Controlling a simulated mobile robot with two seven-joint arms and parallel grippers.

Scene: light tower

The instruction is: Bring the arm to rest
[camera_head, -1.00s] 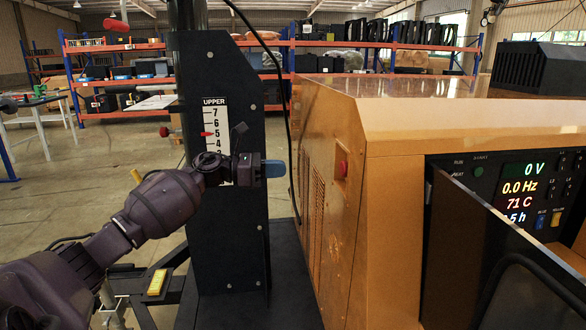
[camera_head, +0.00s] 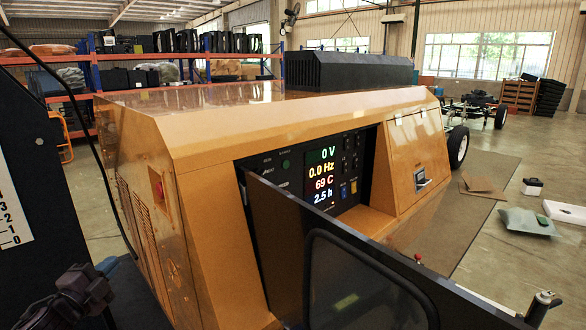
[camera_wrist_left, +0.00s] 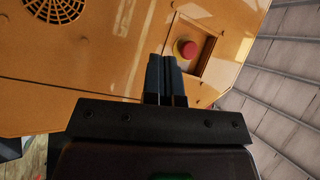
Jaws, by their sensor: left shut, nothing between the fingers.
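My left gripper (camera_head: 107,266) is at the lower left of the head view, low beside the left end of the orange generator (camera_head: 150,230). In the left wrist view its two blue fingers (camera_wrist_left: 165,72) are pressed together with nothing between them. The fingers appear in front of the orange panel there, beside a red button (camera_wrist_left: 187,49) in a recess; I cannot tell the gap to the panel. Most of my left arm is out of the head view. My right gripper is not in view.
A dark mast plate with a number scale (camera_head: 12,205) stands at the left. The generator's dark door (camera_head: 370,265) is open in front of its lit control panel (camera_head: 315,172). Flat items, including a grey bag (camera_head: 525,222), lie on the right floor.

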